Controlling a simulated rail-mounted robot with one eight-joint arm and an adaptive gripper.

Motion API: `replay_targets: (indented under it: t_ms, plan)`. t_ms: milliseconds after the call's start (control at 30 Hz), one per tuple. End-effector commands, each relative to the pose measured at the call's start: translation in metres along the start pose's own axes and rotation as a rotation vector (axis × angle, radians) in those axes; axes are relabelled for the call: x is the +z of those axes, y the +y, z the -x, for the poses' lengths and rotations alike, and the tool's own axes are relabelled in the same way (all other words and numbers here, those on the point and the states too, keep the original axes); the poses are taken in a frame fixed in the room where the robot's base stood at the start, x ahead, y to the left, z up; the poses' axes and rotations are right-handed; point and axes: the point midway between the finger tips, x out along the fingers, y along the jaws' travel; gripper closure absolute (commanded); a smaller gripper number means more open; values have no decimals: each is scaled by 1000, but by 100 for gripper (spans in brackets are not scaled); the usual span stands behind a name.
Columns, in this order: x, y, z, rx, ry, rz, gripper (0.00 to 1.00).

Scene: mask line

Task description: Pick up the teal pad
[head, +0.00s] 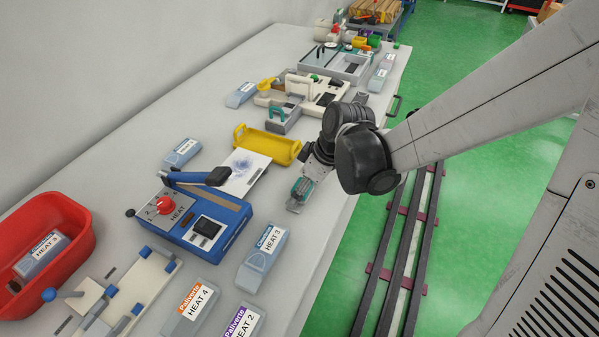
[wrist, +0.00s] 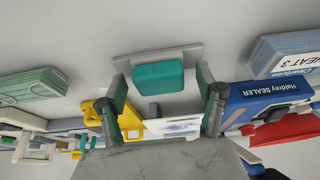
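The teal pad (wrist: 158,77) is a small rounded block in the upper middle of the wrist view, in front of a grey bar (wrist: 158,58). My gripper (wrist: 163,88) has its two fingers spread, one on each side of the pad, with a visible gap at both sides. I cannot tell how far its tips are from the pad in depth. In the head view my gripper (head: 299,194) points down at the table's right edge, beside the blue sealer. Some teal shows between its fingers there, mostly hidden.
The blue heat sealer (head: 205,229) stands left of my gripper, with the HEAT 3 pack (head: 262,258) nearer. A yellow tray (head: 265,146) lies behind. A red bin (head: 75,213) stands at the far left. Green pleated masks (wrist: 33,85) show in the wrist view.

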Motion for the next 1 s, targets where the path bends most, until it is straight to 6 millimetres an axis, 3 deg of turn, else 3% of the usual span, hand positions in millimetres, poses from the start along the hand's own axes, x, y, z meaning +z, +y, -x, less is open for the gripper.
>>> replay_targets:
  t_ms: [33,367,767,1000]
  plan:
    - [0,0,0,0,0,0,40]
    - [0,0,0,0,0,0,83]
    - [-3,0,8,0,0,0,84]
    - [-16,-1,41,0,0,0,84]
